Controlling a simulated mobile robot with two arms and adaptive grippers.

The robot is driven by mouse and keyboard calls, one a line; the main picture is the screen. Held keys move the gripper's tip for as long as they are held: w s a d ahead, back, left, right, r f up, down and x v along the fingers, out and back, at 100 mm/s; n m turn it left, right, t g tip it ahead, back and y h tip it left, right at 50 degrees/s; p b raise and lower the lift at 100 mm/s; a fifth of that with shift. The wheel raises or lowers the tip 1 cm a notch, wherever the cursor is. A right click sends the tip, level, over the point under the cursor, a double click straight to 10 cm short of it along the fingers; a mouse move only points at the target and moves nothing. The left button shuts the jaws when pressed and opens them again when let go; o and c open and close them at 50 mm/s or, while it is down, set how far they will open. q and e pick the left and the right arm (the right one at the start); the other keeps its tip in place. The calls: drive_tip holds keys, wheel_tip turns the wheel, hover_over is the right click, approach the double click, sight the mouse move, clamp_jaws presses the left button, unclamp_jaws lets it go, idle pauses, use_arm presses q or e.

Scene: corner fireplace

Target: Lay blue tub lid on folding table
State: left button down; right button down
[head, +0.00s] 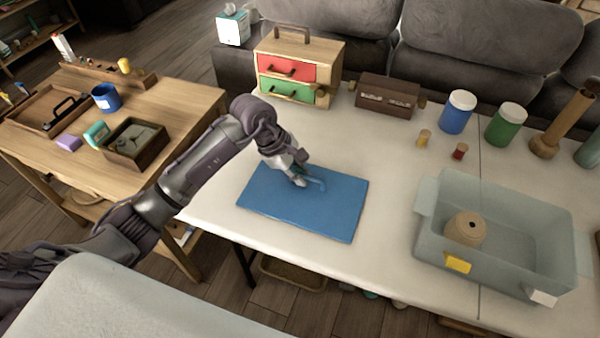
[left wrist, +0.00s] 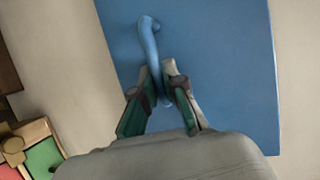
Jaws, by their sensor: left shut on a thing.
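The blue tub lid (head: 338,210) is a flat blue rectangle over the near left part of the white folding table (head: 385,158). It appears to lie flat, but I cannot tell whether it touches the tabletop. My left gripper (head: 302,180) comes down at its middle and is shut on the lid's raised blue handle. In the left wrist view the two fingers (left wrist: 160,88) pinch the curved handle (left wrist: 149,38), and the lid's blue surface (left wrist: 225,70) spreads beneath. My right gripper is not in view.
A grey open tub (head: 432,226) holding a tan round object (head: 465,229) stands to the right. A drawer box (head: 322,58), a brown case (head: 387,95) and jars (head: 457,112) line the back. A wooden table (head: 185,98) stands left. The tabletop between lid and tub is clear.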

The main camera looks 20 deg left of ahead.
use_arm(q)
drive_tip(key=c, duration=1.2)
unclamp_jaws()
drive_tip(key=shift+c, duration=0.2)
drive_tip(key=v, duration=1.2)
